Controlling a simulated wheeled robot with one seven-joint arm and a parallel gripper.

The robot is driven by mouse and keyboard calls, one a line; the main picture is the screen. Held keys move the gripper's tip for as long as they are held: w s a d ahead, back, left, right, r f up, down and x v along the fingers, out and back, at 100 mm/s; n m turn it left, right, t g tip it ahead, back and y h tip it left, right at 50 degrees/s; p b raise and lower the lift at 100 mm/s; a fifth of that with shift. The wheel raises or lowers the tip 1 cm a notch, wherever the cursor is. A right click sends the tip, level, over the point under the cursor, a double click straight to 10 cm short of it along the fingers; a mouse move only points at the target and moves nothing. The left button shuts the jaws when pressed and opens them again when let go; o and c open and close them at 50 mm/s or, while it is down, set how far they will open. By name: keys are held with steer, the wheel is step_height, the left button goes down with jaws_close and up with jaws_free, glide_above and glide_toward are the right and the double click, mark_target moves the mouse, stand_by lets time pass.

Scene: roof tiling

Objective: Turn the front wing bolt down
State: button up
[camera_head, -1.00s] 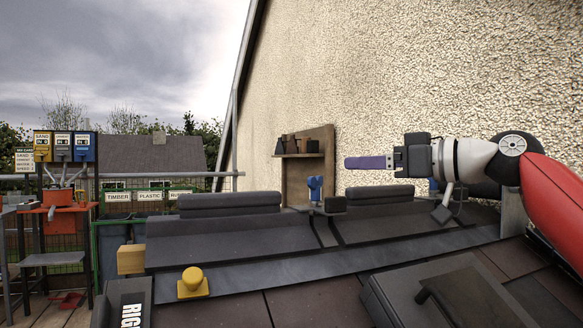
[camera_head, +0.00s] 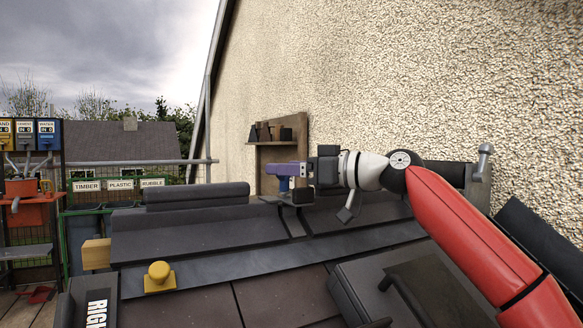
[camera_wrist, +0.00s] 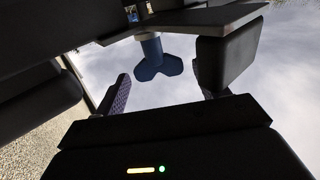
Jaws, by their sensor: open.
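The front wing bolt (camera_head: 284,184) is blue and stands upright at the ridge, partly hidden by my gripper. In the wrist view the blue wing bolt (camera_wrist: 157,62) shows its stem and spread wings, upside down against the sky. My gripper (camera_head: 268,170) is level, pointing left, with its purple finger at the height of the bolt's top. In the wrist view my open gripper (camera_wrist: 165,88) has one finger on each side of the bolt, with gaps between. Contact with the bolt is not visible.
A dark block (camera_head: 302,197) sits beside the bolt. Dark ridge tiles (camera_head: 197,196) lie to the left. A yellow knob (camera_head: 159,272) and a wooden block (camera_head: 96,254) are at the lower left. A wooden shelf (camera_head: 279,160) stands behind, against the pebbled wall (camera_head: 400,75).

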steer(key=c, duration=1)
